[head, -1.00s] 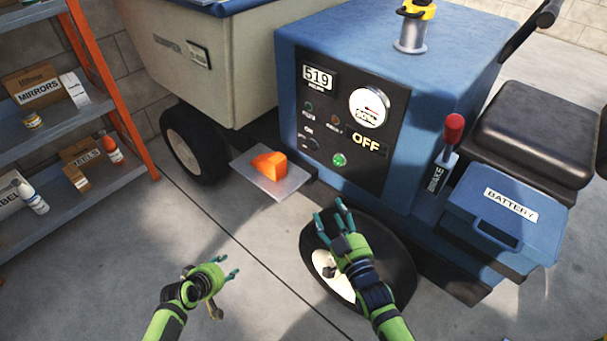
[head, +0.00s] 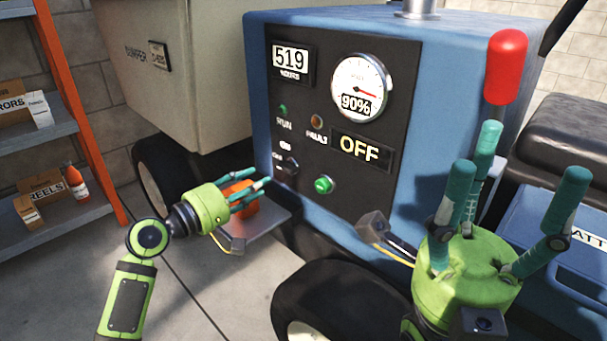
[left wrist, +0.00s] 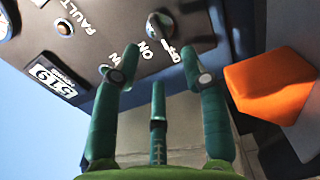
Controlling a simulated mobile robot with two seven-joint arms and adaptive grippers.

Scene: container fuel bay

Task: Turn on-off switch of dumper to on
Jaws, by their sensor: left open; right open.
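The dumper's black control panel (head: 335,110) faces me, with its display (head: 366,151) reading OFF. The small dark on-off switch (head: 288,165) sits low on the panel's left side, left of a green button (head: 323,184). My left gripper (head: 258,188) is open and empty, its fingertips just left of and below the switch. In the left wrist view its spread fingers (left wrist: 158,78) point at the panel, near the ON and OFF labels. The switch knob (left wrist: 160,22) shows beyond them. My right gripper (head: 508,180) is open and empty, fingers upward, in front of the red-topped brake lever (head: 505,65).
An orange wedge (left wrist: 275,85) lies on a metal plate (head: 265,222) below the panel, partly behind my left gripper. A black wheel (head: 335,290) is low in front. A shelf (head: 30,135) stands at the left. A blue battery box (head: 575,235) is at the right.

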